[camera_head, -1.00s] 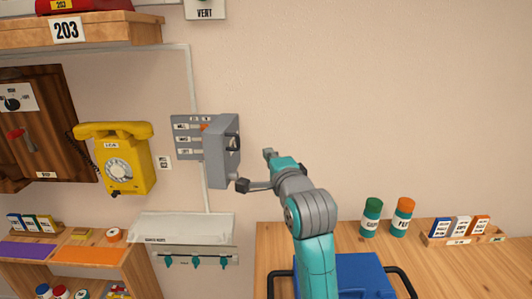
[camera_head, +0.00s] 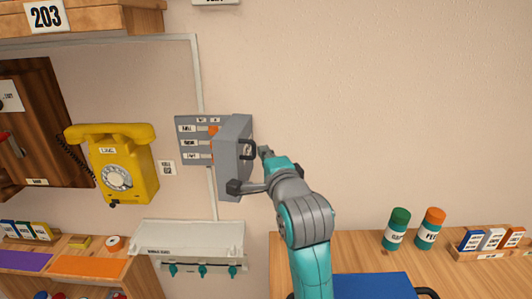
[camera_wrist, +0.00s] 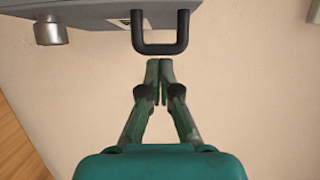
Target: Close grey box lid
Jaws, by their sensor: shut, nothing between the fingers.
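The grey box (camera_head: 194,140) is fixed to the wall, with labelled rows and an orange part inside. Its lid (camera_head: 232,165) is hinged open and sticks out from the wall. A dark handle (camera_head: 248,149) is on the lid's outer face. In the wrist view the lid (camera_wrist: 85,14) spans the top left, with the black U-shaped handle (camera_wrist: 161,46) just ahead of my fingertips. My gripper (camera_wrist: 159,66) is shut and empty, its tips close to the handle's bar. The gripper (camera_head: 264,152) is right of the lid in the head view.
A yellow phone (camera_head: 115,165) hangs left of the box. A white panel with teal hooks (camera_head: 188,245) is below it. A wooden table (camera_head: 460,280) at right holds two bottles (camera_head: 413,229) and a small card rack (camera_head: 490,243). The wall right of the box is bare.

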